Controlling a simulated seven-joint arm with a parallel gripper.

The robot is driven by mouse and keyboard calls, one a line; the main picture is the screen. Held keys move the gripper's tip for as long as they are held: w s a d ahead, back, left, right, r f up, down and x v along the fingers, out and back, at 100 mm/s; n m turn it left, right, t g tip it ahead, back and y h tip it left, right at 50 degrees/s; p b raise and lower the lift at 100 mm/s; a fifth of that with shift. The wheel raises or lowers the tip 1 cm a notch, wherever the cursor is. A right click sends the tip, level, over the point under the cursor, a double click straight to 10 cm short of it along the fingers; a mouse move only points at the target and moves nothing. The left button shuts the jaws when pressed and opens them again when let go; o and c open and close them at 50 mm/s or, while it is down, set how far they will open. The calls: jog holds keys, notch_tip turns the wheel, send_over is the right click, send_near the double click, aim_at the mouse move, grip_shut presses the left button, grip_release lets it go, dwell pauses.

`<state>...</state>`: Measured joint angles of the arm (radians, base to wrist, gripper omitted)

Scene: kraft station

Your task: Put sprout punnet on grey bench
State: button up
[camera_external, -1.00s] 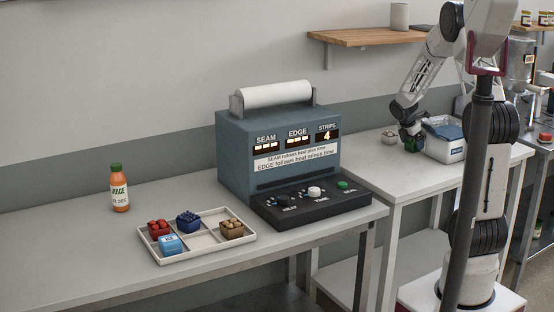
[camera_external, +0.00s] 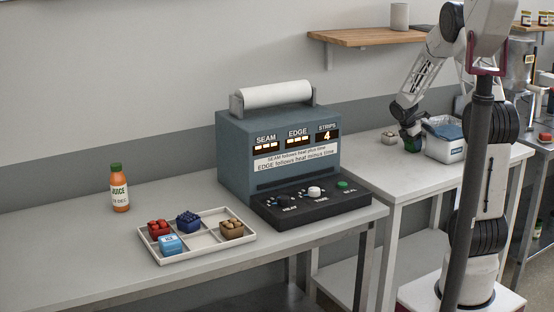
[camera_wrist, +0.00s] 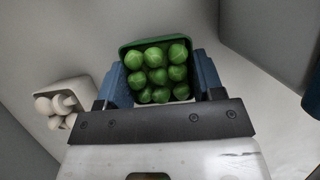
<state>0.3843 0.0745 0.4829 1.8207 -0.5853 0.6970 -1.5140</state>
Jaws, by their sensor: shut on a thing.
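The sprout punnet, a green tub with several round green sprouts, shows between my fingers in the wrist view (camera_wrist: 156,70). It is a small green shape in the external view (camera_external: 412,145), at the back bench beside the white bin. My gripper (camera_external: 411,138) is shut on the punnet, its blue fingers on either side of it in the wrist view. I cannot tell whether the punnet touches the bench top. The grey bench is not clearly told apart; a light grey bench (camera_external: 75,245) stands at the front left and a paler one (camera_external: 390,178) behind it.
A punnet of white mushrooms (camera_wrist: 55,110) sits left of the sprouts. A white bin (camera_external: 443,150) stands close on the right. The front bench holds a sealing machine (camera_external: 235,150), a divided tray (camera_external: 205,240) with several punnets, and a juice bottle (camera_external: 120,190). Its left front is clear.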

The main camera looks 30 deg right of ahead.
jog(key=shift+r, duration=5)
jog(key=shift+w+d+r+m+g, duration=0.1)
jog(key=shift+d+m+g, duration=0.2)
jog(key=shift+d+m, duration=0.45)
jog(key=d+r+m+g+y, duration=0.1)
jog(key=d+r+m+y, duration=0.1)
jog(key=d+m, duration=0.8)
jog(key=s+d+r+m+g+y, duration=0.1)
jog(key=d+m+y, duration=0.4)
jog(key=d+m, duration=0.6)
jog(key=shift+s+d+r+m+g, duration=0.2)
jog(key=shift+r+m+g, duration=0.35)
jog(key=shift+m, duration=1.2)
jog(key=shift+a+r, duration=0.1)
jog(key=shift+r, duration=0.05)
